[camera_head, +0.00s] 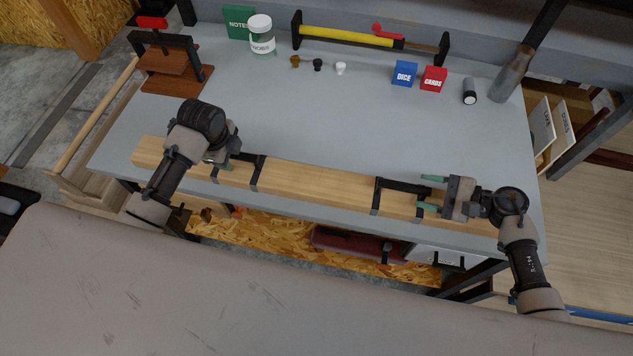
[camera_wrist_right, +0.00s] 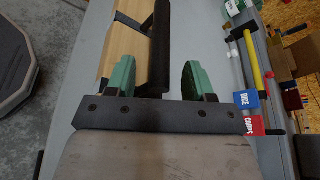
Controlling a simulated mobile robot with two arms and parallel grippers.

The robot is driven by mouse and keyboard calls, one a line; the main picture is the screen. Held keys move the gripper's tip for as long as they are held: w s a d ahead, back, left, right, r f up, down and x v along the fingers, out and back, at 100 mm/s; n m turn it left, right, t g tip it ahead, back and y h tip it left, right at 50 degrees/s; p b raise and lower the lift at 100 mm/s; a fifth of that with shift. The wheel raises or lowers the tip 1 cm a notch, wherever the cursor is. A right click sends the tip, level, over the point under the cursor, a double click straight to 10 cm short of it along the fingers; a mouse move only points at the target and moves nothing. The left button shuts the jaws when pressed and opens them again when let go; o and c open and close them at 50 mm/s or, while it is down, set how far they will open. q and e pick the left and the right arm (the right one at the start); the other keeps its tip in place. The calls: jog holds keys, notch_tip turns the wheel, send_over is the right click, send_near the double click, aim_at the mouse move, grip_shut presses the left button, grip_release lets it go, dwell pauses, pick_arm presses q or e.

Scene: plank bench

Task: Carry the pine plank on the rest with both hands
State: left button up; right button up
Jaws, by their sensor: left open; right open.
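The pine plank (camera_head: 318,183) lies lengthwise along the front of the grey bench; it also shows in the right wrist view (camera_wrist_right: 127,43). Two black handles are strapped across it, a left one (camera_head: 251,157) and a right one (camera_head: 398,185). My left gripper (camera_head: 222,155) is open at the left handle's outer end; its own wrist partly hides the fingers. My right gripper (camera_head: 430,193) is open, with green fingers on either side of the right handle's outer end. In the right wrist view the handle (camera_wrist_right: 161,45) runs between these fingers, with gaps visible. I cannot make out a separate rest.
Behind the plank the bench top (camera_head: 310,125) is clear. Farther back stand a wooden press (camera_head: 172,70), a jar (camera_head: 262,38), a yellow bar on a stand (camera_head: 345,36), a blue box (camera_head: 404,73), a red box (camera_head: 433,78) and a dark cylinder (camera_head: 469,92).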

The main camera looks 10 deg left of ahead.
pick_arm(q)
jog(key=shift+w+f, duration=0.15)
jog(key=shift+f, duration=0.7)
pick_arm(e)
jog(key=shift+x, duration=0.85)
pick_arm(q)
grip_shut()
pick_arm(e)
grip_shut()
pick_arm(q)
jog(key=shift+w+r, duration=0.15)
jog(key=shift+r, duration=0.1)
pick_arm(e)
jog(key=shift+w+r, duration=0.1)
jog(key=shift+r, duration=0.15)
